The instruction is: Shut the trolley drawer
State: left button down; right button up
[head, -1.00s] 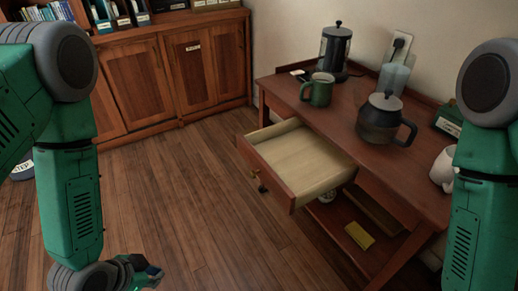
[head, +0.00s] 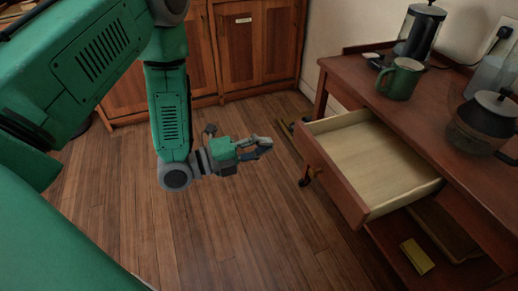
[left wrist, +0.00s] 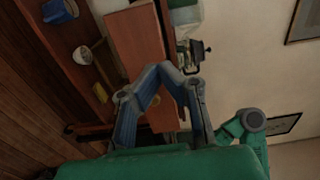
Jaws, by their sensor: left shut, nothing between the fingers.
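The wooden trolley (head: 432,112) stands on the right in the head view. Its drawer (head: 370,158) is pulled well out, and its pale inside looks empty. The drawer's red-brown front (head: 328,174) faces left toward my left gripper (head: 268,146). That gripper is shut and empty, with a visible gap between it and the drawer front. In the left wrist view the fingertips (left wrist: 158,68) meet, with a red-brown wooden panel beyond them. My right gripper is in neither current view.
A green mug (head: 400,80), a coffee press (head: 418,32) and a glass pot (head: 482,122) stand on the trolley top. A yellow item (head: 417,257) lies on the lower shelf. Wooden cabinets (head: 245,50) line the back. The floor (head: 250,230) left of the trolley is clear.

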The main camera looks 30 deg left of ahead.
aim_at(303, 134)
pick_arm(q)
jog(key=b+x, duration=0.2)
jog(key=x, duration=0.6)
jog(key=shift+w+f, duration=0.15)
jog(key=shift+w+d, duration=0.15)
jog(key=shift+d, duration=0.05)
jog(key=shift+a, duration=0.25)
